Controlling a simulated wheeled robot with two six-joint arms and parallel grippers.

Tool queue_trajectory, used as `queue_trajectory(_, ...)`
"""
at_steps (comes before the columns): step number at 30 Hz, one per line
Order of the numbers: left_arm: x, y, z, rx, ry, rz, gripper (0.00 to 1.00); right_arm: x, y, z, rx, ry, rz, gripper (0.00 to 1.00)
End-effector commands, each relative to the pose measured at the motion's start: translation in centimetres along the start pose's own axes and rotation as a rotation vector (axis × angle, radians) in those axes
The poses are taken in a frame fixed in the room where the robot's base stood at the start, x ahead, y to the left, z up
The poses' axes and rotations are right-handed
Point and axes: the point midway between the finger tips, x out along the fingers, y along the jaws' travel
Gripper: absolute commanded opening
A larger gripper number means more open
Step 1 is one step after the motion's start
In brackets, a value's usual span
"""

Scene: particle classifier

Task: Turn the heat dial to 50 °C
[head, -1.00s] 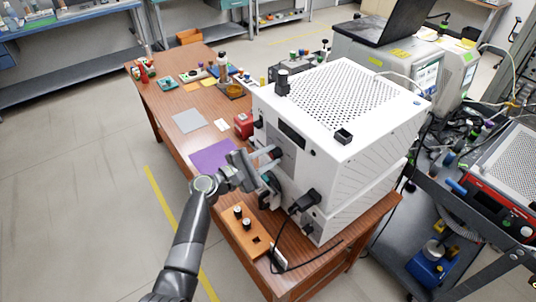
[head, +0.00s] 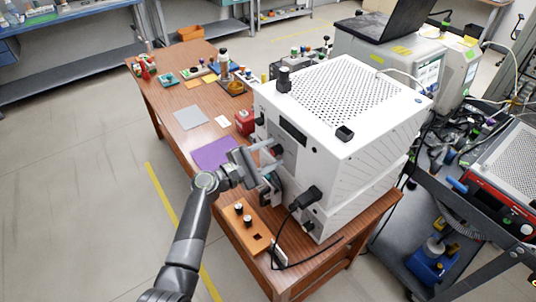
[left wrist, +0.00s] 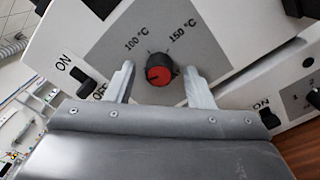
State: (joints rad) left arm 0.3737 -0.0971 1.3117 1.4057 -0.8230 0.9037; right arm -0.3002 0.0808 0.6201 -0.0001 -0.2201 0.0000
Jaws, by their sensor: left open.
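The heat dial (left wrist: 160,70), a red knob with a black rim, is on a grey panel patch between the "100 °C" and "150 °C" labels in the left wrist view. In the head view the dial (head: 277,151) shows small on the front of the white classifier (head: 350,165). No 50 °C label is visible, and I cannot read the pointer surely. My left gripper (left wrist: 159,72) is open, with one finger on each side of the dial and gaps between. In the head view this gripper (head: 268,157) is at the classifier's front. My right gripper is not in view.
Black ON/OFF switches (left wrist: 86,88) are on the panel near the left finger. A black plug with a cable (head: 307,196) sticks out of the classifier's front. An orange block with black knobs (head: 247,229) lies on the wooden table (head: 197,145). A purple mat (head: 215,152) lies behind the gripper.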

Motion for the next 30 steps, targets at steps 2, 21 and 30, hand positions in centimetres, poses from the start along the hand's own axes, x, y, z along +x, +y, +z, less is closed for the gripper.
queue_trajectory(2, -0.1, 0.0, 0.0, 0.001, 0.000, 0.001, 0.49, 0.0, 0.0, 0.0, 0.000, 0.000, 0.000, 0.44)
queue_trajectory(21, -11.2, -0.3, -0.4, 0.005, 0.005, -0.002, 0.49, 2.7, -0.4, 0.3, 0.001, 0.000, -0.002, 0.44)
queue_trajectory(30, -16.4, -0.1, -0.2, 0.003, 0.002, -0.001, 0.49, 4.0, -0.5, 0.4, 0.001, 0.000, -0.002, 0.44)
